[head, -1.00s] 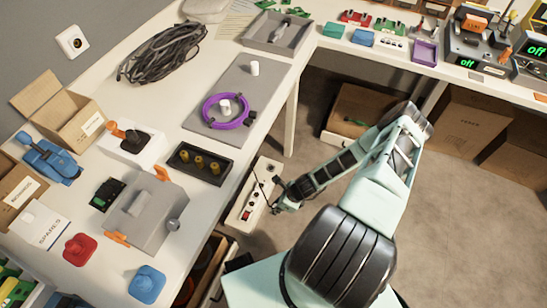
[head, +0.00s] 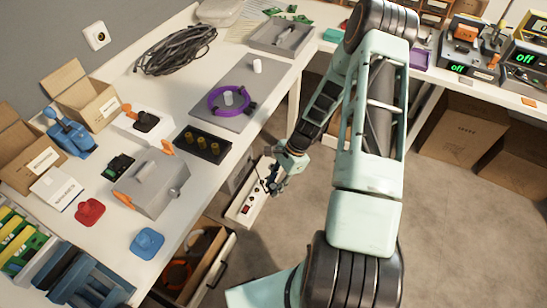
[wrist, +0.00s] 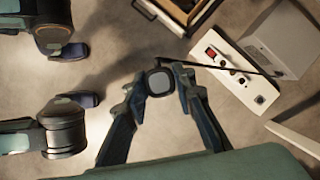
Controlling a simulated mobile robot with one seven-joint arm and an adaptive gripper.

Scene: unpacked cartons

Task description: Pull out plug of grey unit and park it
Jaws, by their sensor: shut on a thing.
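A thin black cable (wrist: 215,67) runs from the plug to the right, across the white socket strip (wrist: 243,91). The plug is held clear of the strip. A grey box (wrist: 285,42) stands beside the strip; whether the cable ends there is unclear. In the head view my gripper (head: 271,184) is next to the strip (head: 236,215), below the table edge, and the plug is hard to make out.
A grey box-shaped unit (head: 151,188) and a black tray with several brass-coloured round parts (head: 203,145) stand on the white table. An open drawer (head: 205,262) juts out below it. Cartons (head: 460,128) stand under the right bench. The floor between is clear.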

